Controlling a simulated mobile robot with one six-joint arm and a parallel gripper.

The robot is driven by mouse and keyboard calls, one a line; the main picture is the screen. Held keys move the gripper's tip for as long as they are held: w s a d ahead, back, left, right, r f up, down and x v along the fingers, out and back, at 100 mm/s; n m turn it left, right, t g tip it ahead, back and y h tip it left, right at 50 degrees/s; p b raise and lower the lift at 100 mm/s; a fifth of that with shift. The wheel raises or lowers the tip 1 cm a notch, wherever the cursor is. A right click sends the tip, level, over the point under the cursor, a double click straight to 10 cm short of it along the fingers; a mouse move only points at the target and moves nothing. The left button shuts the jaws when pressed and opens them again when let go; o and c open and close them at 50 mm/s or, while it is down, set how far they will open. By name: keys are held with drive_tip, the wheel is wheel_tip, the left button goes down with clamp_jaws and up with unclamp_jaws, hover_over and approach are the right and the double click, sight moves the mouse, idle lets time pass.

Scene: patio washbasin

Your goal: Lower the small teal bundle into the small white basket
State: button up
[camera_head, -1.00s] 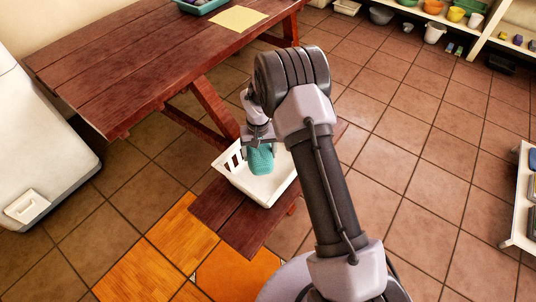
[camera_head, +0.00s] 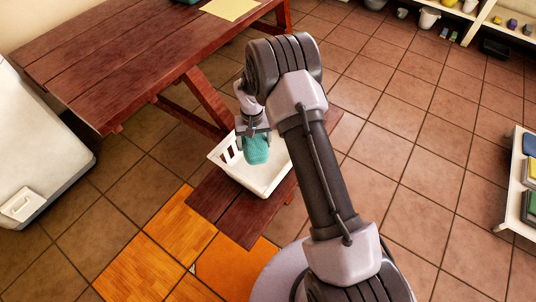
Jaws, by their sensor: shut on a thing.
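The small teal bundle (camera_head: 256,150) hangs from my gripper (camera_head: 252,134), which is shut on its top. The small white basket (camera_head: 262,183) stands on the wooden bench beside the table, with slots in its side walls. In this view the bundle overlaps the left and back part of the basket's opening. I cannot tell exactly how high the bundle is over the basket floor. My arm hides the basket's right back part.
The wooden bench (camera_head: 228,212) has a bare front end. The picnic table (camera_head: 130,50) with a yellow sheet (camera_head: 231,8) stands behind at the left. A white chest (camera_head: 35,140) is at the left edge. Tiled floor is open between.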

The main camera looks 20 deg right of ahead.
drive_tip(key=shift+f, duration=6.7)
drive_tip(key=shift+f, duration=0.1)
drive_tip(key=o, duration=1.5)
wheel_tip(320, 180, up, 18)
drive_tip(key=p, duration=0.7)
drive_tip(key=shift+f, duration=0.25)
wheel_tip(320, 180, up, 14)
drive_tip(key=r+t, duration=0.1)
wheel_tip(320, 180, up, 15)
drive_tip(key=m+t, duration=0.2)
hover_over(254, 139)
drive_tip(key=s, duration=0.8)
drive_tip(key=s+r+t, duration=0.1)
drive_tip(key=s+r, duration=0.2)
drive_tip(key=s, duration=0.4)
drive_tip(key=s+a+r+t+y, duration=0.1)
drive_tip(key=s+r, duration=0.2)
drive_tip(key=s, duration=0.5)
drive_tip(key=s+a+r+m+y, duration=0.1)
drive_tip(key=s+r, duration=0.2)
drive_tip(key=s, duration=0.4)
drive_tip(key=shift+s+a+r+t, duration=0.1)
drive_tip(key=shift+s+a+t, duration=0.05)
drive_tip(key=shift+s+t, duration=0.25)
